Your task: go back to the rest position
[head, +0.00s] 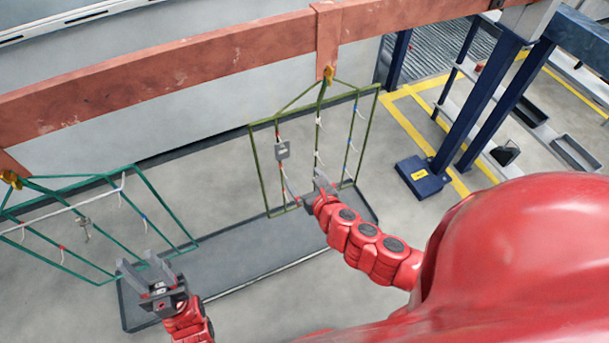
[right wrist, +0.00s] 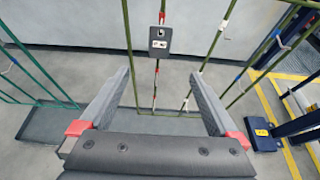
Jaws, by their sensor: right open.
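My right gripper (head: 318,184) is in front of the lower part of the olive-green rack (head: 258,165). In the right wrist view its jaws (right wrist: 160,78) are spread, with nothing held between them. A grey rectangular part (head: 282,150) hangs on that rack; in the right wrist view this grey part (right wrist: 159,41) shows beyond and above the fingertips, apart from them. My left gripper (head: 146,266) is at the lower left, near the lower right corner of the teal rack (head: 165,213). Its two fingers stand apart and I see nothing between them.
Both racks hang from a rusty red beam (head: 190,63). A long dark tray (head: 235,268) lies on the floor below them. A small metal part (head: 84,226) hangs on the teal rack. Blue posts (head: 480,95) and a blue foot block (head: 424,178) stand at the right.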

